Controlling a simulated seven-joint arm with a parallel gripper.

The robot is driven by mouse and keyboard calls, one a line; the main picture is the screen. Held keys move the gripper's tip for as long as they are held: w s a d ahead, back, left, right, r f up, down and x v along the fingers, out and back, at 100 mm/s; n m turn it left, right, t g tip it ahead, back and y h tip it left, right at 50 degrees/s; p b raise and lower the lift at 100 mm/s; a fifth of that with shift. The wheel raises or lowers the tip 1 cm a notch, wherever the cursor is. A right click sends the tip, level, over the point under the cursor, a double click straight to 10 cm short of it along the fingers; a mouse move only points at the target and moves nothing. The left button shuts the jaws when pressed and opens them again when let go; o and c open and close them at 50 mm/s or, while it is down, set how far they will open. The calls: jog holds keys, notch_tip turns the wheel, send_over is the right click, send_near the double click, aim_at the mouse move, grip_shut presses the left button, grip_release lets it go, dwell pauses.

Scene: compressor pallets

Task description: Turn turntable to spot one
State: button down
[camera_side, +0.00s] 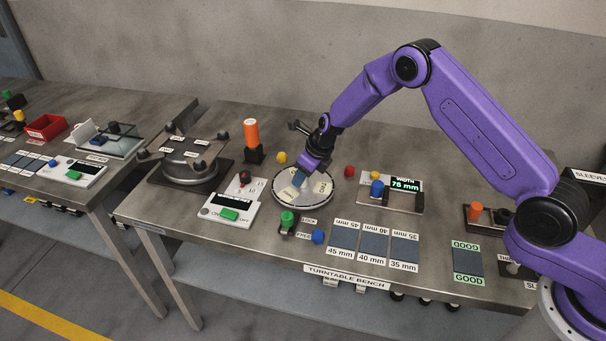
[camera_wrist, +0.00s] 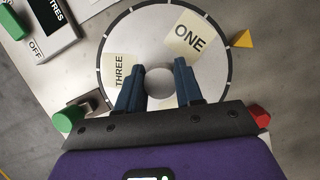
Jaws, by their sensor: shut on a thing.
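The turntable is a round pale disc with a dark rim (camera_side: 312,205), in the middle of the bench under my gripper (camera_side: 301,178). In the wrist view, the disc (camera_wrist: 143,38) carries a cream label ONE (camera_wrist: 188,40) at upper right and a label THREE (camera_wrist: 121,70) at left, partly behind a finger. My gripper (camera_wrist: 158,78) is shut on the round grey knob (camera_wrist: 159,86) at the disc's centre, one blue finger on each side. A yellow wedge (camera_wrist: 243,39) sits just outside the rim, to the right of ONE. The near part of the disc is hidden by my gripper.
A red piece (camera_wrist: 260,116) and a green knob (camera_wrist: 69,119) stand close outside the rim. A blue ball (camera_side: 318,237) and size pads (camera_side: 374,243) lie in front. A gauge reading 75 mm (camera_side: 405,185) stands at right, an orange cylinder (camera_side: 251,134) behind left.

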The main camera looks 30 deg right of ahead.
jog(key=shift+m+t+h, duration=0.3)
jog(key=shift+m+h, duration=0.1)
jog(key=shift+m, duration=1.1)
jog(key=c, duration=0.7)
grip_release()
jog(key=shift+c, duration=0.2)
jog(key=shift+r, duration=0.1)
jog(key=v, duration=1.7)
jog(key=shift+r, duration=0.2)
jog(key=shift+a, duration=0.1)
